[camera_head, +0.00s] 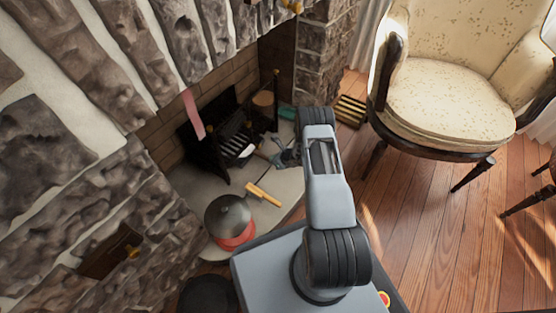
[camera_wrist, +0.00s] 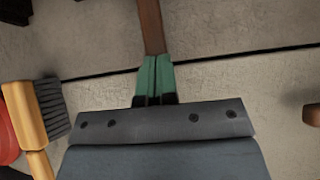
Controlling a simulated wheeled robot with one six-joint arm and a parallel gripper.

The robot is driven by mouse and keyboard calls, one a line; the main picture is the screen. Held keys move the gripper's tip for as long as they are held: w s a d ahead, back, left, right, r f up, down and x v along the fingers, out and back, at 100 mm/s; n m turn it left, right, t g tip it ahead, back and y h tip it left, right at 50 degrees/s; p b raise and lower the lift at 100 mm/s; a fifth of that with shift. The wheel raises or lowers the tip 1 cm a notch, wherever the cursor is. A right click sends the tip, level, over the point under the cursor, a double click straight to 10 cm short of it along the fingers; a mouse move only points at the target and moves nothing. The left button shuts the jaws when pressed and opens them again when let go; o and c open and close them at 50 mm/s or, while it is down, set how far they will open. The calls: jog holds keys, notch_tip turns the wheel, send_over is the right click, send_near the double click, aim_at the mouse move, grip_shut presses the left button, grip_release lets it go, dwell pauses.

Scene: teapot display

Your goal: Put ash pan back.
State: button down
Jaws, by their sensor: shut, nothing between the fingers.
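My gripper (camera_head: 286,157) reaches down to the hearth in front of the fireplace. In the wrist view its green fingertips (camera_wrist: 157,72) are together, with no gap between them. A long brown strip, like a handle (camera_wrist: 151,27), runs away from just beyond the fingertips; I cannot tell whether they touch it. I cannot clearly make out the ash pan. A pale piece (camera_head: 248,151) lies by the fire grate (camera_head: 234,141), and my arm hides part of the hearth near it.
A yellow-handled brush (camera_head: 263,194) lies on the hearth beside a dark domed pot (camera_head: 228,215) with a red base. It also shows in the wrist view (camera_wrist: 40,125). An armchair (camera_head: 440,95) stands at the right. The wooden floor (camera_head: 430,235) is mostly clear.

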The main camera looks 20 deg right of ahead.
jog(key=shift+w+a, duration=0.6)
jog(key=shift+a, duration=0.2)
jog(key=shift+s+d, duration=0.25)
jog(key=shift+s, duration=0.05)
jog(key=shift+s+d, duration=0.75)
jog(key=shift+s, duration=0.35)
jog(key=p+v, duration=0.4)
jog(key=v, duration=0.6)
jog(key=shift+s+p, duration=0.2)
jog(key=shift+p, duration=0.15)
jog(key=shift+r, duration=0.15)
